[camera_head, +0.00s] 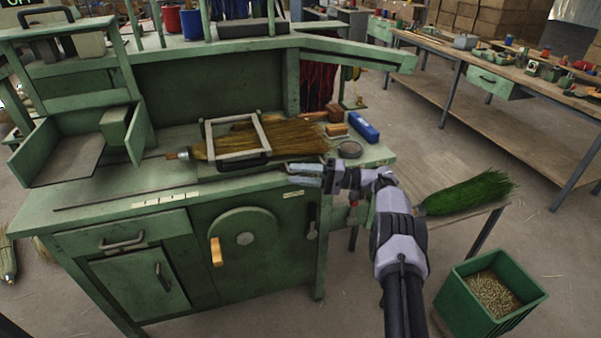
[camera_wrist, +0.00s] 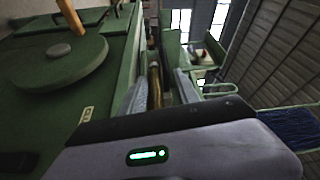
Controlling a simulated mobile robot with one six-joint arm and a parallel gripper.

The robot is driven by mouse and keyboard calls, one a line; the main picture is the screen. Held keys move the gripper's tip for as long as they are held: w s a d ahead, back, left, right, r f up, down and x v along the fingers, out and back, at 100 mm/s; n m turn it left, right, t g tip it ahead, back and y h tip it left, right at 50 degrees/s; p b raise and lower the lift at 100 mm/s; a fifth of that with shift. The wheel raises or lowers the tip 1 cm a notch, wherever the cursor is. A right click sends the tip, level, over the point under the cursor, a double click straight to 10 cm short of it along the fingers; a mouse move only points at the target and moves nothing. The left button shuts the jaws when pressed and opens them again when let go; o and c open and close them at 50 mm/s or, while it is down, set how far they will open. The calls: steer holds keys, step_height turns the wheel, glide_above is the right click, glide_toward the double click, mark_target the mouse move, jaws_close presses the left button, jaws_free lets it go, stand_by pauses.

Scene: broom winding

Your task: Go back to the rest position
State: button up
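My gripper (camera_head: 297,175) is at the front right edge of the green workbench (camera_head: 120,204), pointing left, with its two pale fingers apart. In the wrist view the fingers of my gripper (camera_wrist: 160,88) stand on either side of a gap, and nothing is held between them. A brownish strip shows through that gap; I cannot tell what it is. My arm reaches up from the bottom right of the head view. The bristles of a broom (camera_head: 285,138) lie on the bench behind the gripper, under a pale square frame (camera_head: 206,139).
A blue box (camera_head: 363,127) and a dark round piece (camera_head: 350,149) sit at the bench's right end. A green broom head (camera_head: 470,193) lies on a side table right of my arm. A green bin (camera_head: 462,306) stands on the floor below. Open floor lies beyond.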

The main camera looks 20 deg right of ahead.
steer(key=shift+s+d, duration=0.15)
steer(key=shift+d, duration=0.1)
steer(key=s+a+r+g+h, duration=0.35)
steer(key=a+r, duration=0.55)
steer(key=r, duration=0.3)
steer(key=s+a+r+m+h, duration=0.1)
steer(key=s+a+r+h, duration=0.15)
steer(key=s, duration=0.25)
steer(key=s+a+r+h, duration=0.2)
steer(key=s+r, duration=0.1)
steer(key=s, duration=0.3)
steer(key=s+a+r+h, duration=0.15)
steer(key=s+h, duration=0.25)
steer(key=s, duration=1)
steer(key=s+d+f+t+h, duration=0.1)
steer(key=s+f, duration=0.2)
steer(key=s, duration=0.4)
steer(key=s+d+f+m+t+h, duration=0.1)
steer(key=s+f+h, duration=0.1)
steer(key=s, duration=0.5)
steer(key=shift+s+d+f, duration=0.25)
steer(key=shift+f, duration=0.4)
